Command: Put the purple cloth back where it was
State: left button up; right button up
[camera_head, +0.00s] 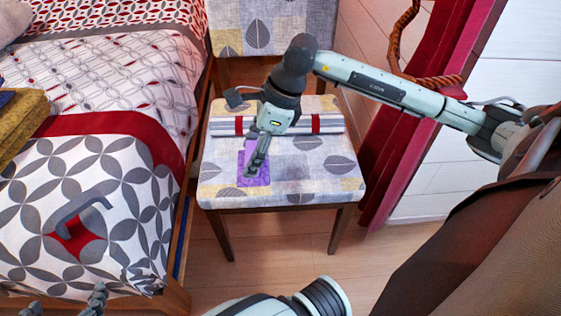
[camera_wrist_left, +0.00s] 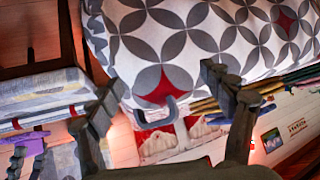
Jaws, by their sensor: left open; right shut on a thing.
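The purple cloth (camera_head: 262,179) lies flat on the seat of the patterned chair (camera_head: 330,170), near its front. My right gripper (camera_head: 254,166) reaches down over the cloth and is shut on it, hiding part of it. The cloth also shows at the left of the left wrist view (camera_wrist_left: 32,137), with the right gripper's dark fingers by it. My left gripper (camera_head: 64,302) is low at the bottom left of the head view, by the bed's front corner.
A grey roll with red bands (camera_head: 225,127) lies across the seat behind the cloth. The bed (camera_head: 120,200) stands left of the chair and bears a grey hooked object (camera_head: 82,207) and a folded yellow cloth (camera_head: 22,125). A red curtain (camera_head: 385,165) hangs at right. Floor in front is clear.

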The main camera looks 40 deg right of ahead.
jog(key=w+d+f, duration=0.1)
jog(key=d+f, duration=0.1)
jog(key=d, duration=0.1)
jog(key=w+d+f, duration=0.1)
jog(key=d+f, duration=0.1)
jog(key=d, duration=0.1)
jog(key=w+d+f, duration=0.1)
jog(key=d+f, duration=0.1)
jog(key=d, duration=0.1)
jog(key=shift+w+d, duration=0.25)
jog(key=shift+d+f, duration=0.2)
notch_tip(320, 180, down, 4)
jog(key=shift+r, duration=0.1)
pick_arm(q)
jog(key=shift+w+d+r+t+h, duration=0.5)
jog(key=shift+w+d+r+t, duration=0.2)
jog(key=shift+w+d+r, duration=0.35)
pick_arm(e)
jog(key=shift+w, duration=0.1)
pick_arm(q)
jog(key=shift+s+d+r+b, duration=0.1)
jog(key=shift+b, duration=0.2)
pick_arm(e)
jog(key=shift+f, duration=0.2)
jog(key=o, duration=1.3)
jog(key=shift+c, duration=0.2)
pick_arm(q)
jog(key=shift+d+r+t, duration=0.25)
jog(key=shift+r+t, duration=0.05)
